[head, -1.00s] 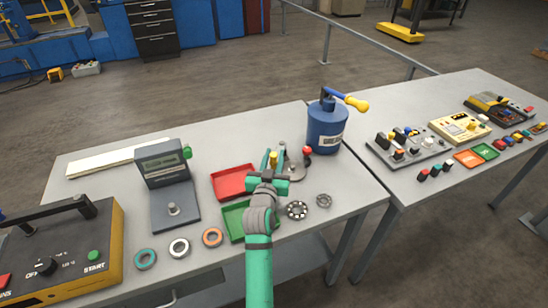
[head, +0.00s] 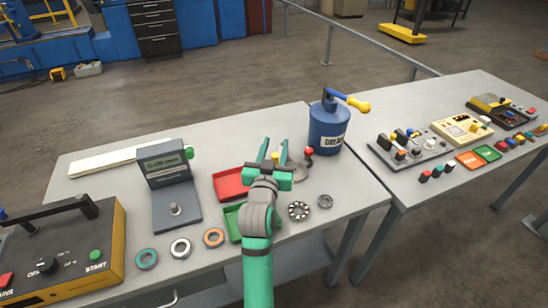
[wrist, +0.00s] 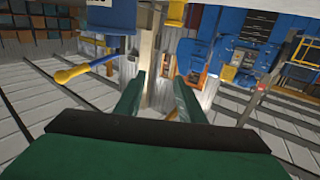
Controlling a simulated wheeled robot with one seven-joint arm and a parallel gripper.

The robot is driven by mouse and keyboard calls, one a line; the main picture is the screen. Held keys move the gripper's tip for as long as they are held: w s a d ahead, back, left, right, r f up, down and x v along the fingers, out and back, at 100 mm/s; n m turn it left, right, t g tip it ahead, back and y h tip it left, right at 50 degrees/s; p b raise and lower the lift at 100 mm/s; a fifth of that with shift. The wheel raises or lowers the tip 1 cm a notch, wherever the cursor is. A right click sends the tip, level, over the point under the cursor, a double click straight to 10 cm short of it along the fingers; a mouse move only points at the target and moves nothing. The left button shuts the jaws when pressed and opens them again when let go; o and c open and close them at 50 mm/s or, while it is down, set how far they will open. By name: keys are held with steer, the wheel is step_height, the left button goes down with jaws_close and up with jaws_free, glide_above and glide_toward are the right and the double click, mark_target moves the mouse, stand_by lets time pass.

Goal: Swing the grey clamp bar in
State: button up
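My gripper (head: 274,148) is over the middle of the near table, with its two green fingers apart and nothing seen held between them. In the wrist view my gripper (wrist: 159,95) also shows spread fingers. Just beyond and right of it in the head view is a small stand with a grey round base (head: 300,172), partly hidden by my gripper. A yellow knob (head: 275,156) shows between the fingers and a red knob (head: 309,151) stands to the right. I cannot clearly make out the grey clamp bar or how it is turned.
A blue press (head: 328,130) with a yellow-handled lever stands right of the stand. Red (head: 230,184) and green (head: 234,222) trays lie left of my arm. Loose rings and bearings lie along the front. A grey gauge (head: 168,165) stands at left.

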steer(key=s+r, duration=0.3)
steer(key=s, duration=0.5)
steer(key=shift+s+a+r, duration=0.15)
steer(key=shift+s+r, duration=0.15)
steer(key=shift+r, duration=0.05)
steer(key=shift+c, duration=0.4)
